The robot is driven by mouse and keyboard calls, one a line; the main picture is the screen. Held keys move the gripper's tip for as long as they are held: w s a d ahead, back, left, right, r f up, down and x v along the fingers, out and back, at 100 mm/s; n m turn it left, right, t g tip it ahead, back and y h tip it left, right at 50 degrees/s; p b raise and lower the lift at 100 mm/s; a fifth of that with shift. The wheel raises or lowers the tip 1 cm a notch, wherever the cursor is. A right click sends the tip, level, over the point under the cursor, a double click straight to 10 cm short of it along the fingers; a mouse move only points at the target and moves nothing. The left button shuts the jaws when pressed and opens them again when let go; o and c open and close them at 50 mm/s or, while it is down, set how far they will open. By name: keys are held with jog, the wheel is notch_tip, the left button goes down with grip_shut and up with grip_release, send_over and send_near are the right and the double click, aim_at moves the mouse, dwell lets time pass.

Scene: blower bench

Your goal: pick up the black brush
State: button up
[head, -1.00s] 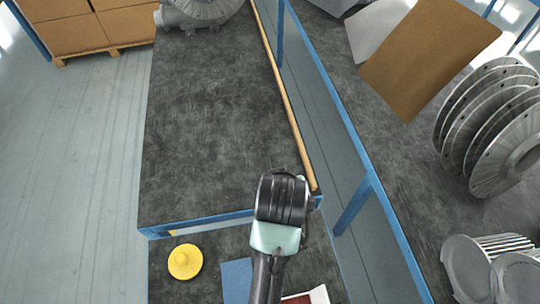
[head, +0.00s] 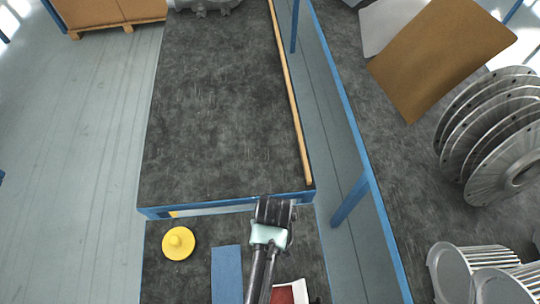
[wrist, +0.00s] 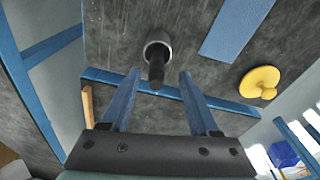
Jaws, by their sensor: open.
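The black brush (wrist: 156,68) shows in the wrist view as a dark upright handle with a grey collar at its base, on the dark bench top. My gripper (wrist: 160,72) is open, with its two blue fingers apart. The brush's handle appears between the fingertips, in line with the gap. I cannot tell how deep it is between them, and no contact shows. In the head view the arm hides the brush and the fingers.
A yellow knobbed disc (head: 178,244) and a blue strip (head: 226,275) lie on the near bench section (head: 160,285). A red and white item (head: 290,292) is close to the arm. The far bench top (head: 220,100) is mostly clear. Metal discs (head: 490,130) stand at right.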

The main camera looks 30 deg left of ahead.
jog(key=shift+w+f, duration=0.15)
jog(key=shift+f, duration=0.9)
jog(key=shift+w+f, duration=0.15)
jog(key=shift+f, duration=0.9)
grip_shut()
